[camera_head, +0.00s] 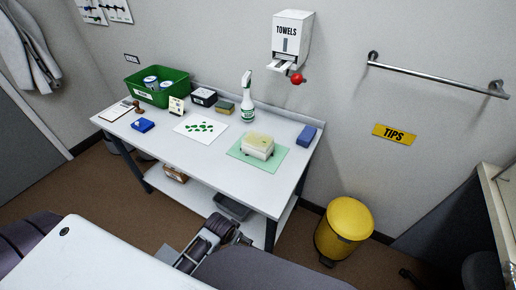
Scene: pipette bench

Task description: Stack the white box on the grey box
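A pale, off-white box (258,146) with a yellowish top sits on a green mat (241,150) at the right of the white table. I cannot tell whether it is one box or two stacked. A grey bin-like box (232,207) is on the shelf under the table, partly hidden by the table and my arm. My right gripper (188,258) is low in front of the table, well away from the pale box; its fingers are too small and dark to read. My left arm shows only at the lower left edge, and its gripper is out of view.
The table (205,165) also holds a green crate (172,97) with cans, a dark box (203,97), a sponge (224,108), a spray bottle (247,100), a white sheet (184,131) and blue blocks (306,135). A yellow bin (343,232) stands right. The front middle tabletop is clear.

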